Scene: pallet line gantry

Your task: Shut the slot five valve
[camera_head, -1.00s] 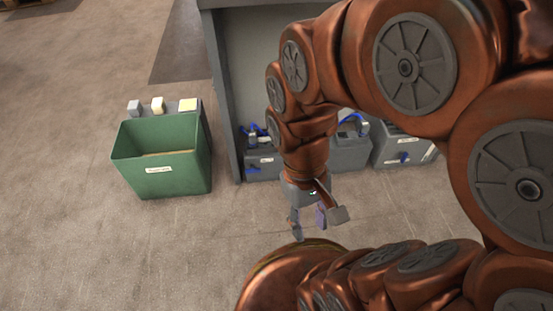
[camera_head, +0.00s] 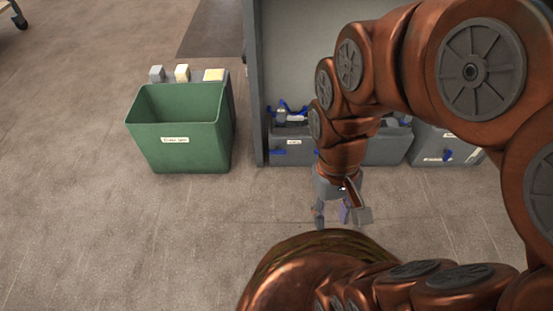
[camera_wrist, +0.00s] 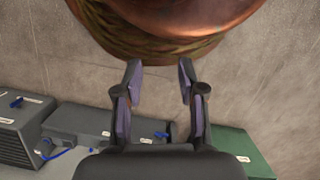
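Grey boxes with small blue valve handles stand in a row at the foot of the grey frame. The head view shows a left blue handle (camera_head: 280,152) and a right blue handle (camera_head: 447,156); my arm hides part of the row between them. In the wrist view, one blue handle (camera_wrist: 161,135) is at lower centre and another (camera_wrist: 16,102) is at far left. The labels are too small to read, so I cannot tell which is slot five. My gripper (camera_head: 338,218) is open and empty in front of the boxes, fingers apart in the wrist view (camera_wrist: 160,74).
A green bin (camera_head: 180,140) stands on the floor left of the grey frame (camera_head: 252,100), with small blocks (camera_head: 182,73) behind it. Blue hoses (camera_head: 292,110) run behind the boxes. Bare floor (camera_head: 80,220) lies at front left. A cart wheel shows at top left.

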